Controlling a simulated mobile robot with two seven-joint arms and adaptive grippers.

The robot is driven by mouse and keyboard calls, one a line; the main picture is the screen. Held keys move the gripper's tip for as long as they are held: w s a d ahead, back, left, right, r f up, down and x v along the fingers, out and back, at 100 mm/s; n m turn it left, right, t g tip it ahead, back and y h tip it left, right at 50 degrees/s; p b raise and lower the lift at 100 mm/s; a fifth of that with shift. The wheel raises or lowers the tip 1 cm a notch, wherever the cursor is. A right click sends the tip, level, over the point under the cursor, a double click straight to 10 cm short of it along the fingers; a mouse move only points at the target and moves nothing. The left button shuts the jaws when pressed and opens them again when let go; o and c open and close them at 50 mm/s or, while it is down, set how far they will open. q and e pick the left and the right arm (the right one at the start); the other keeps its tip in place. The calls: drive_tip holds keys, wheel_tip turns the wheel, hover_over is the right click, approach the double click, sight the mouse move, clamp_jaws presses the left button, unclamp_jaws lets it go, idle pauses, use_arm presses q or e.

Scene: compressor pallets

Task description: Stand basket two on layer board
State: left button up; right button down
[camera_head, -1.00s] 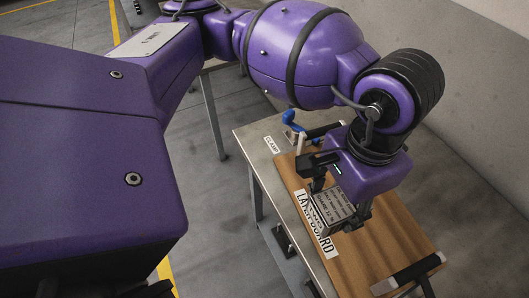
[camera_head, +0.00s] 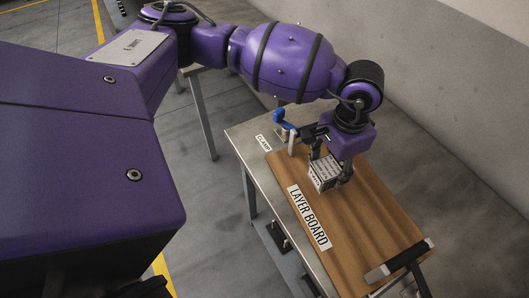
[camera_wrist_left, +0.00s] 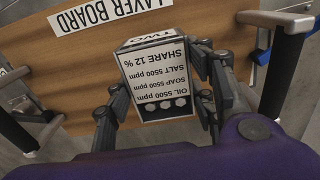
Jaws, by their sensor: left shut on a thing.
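Basket two (camera_head: 324,174) is a small grey box with a white printed label. The wrist view shows "TWO" on the basket (camera_wrist_left: 158,72), with lines on share, salt, soap and oil. My left gripper (camera_head: 331,176) is shut on it, with one finger on each side. The layer board (camera_head: 365,225) is a brown wooden sheet with a white "LAYER BOARD" label. The basket is upright over the far half of the board. I cannot tell whether its base touches the wood. My right gripper is not in view.
The board lies on a grey metal table (camera_head: 246,142). A clamp with a blue handle (camera_head: 284,121) stands at its far end, close to the gripper. A black and grey bar (camera_head: 398,260) crosses the near end. The middle of the board is clear.

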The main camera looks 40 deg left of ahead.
sight(329, 173)
use_arm(q)
drive_tip(key=shift+w+a+f, duration=0.1)
drive_tip(key=shift+w+f, duration=0.05)
drive_tip(key=shift+f, duration=1.7)
drive_tip(key=shift+f, duration=0.1)
drive_tip(key=o, duration=1.6)
wheel_tip(329, 173, up, 12)
drive_tip(key=shift+r, duration=0.2)
